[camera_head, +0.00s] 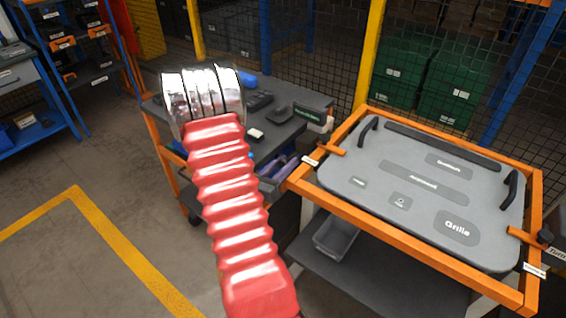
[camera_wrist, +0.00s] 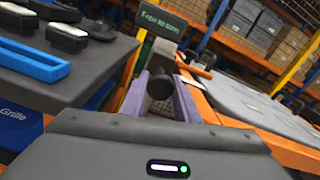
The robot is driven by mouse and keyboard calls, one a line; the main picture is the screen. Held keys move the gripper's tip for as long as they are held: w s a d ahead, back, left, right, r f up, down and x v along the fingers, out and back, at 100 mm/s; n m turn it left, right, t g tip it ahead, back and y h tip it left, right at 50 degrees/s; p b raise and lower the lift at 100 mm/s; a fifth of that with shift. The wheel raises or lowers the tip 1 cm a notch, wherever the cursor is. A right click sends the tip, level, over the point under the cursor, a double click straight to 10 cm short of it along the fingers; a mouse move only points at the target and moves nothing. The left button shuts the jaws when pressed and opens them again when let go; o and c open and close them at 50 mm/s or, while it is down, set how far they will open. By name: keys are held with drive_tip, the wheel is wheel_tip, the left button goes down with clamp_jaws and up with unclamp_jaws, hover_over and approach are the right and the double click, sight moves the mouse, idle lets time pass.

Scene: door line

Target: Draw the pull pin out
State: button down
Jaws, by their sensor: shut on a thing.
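The purple fingers of my gripper (camera_wrist: 164,88) show in the wrist view on both sides of a dark round knob (camera_wrist: 160,84), closed on it. The knob looks like the head of the pull pin; its shaft is hidden. In the head view my gripper (camera_head: 279,168) is small, just left of the near left corner of the orange frame (camera_head: 400,237). The pin itself cannot be made out there. I cannot tell how far the pin sits in its hole.
A grey panel (camera_head: 400,205) with two black handles lies in the orange frame. An orange bar (camera_head: 333,149) and white label are close to my gripper. A dark sign (camera_head: 309,115) stands behind it. A grey-topped cart (camera_head: 290,133) with small items is on the left; a mesh fence is behind.

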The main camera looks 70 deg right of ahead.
drive_tip(key=shift+w+a, duration=0.1)
drive_tip(key=c, duration=1.6)
unclamp_jaws()
drive_tip(key=shift+v, duration=6.95)
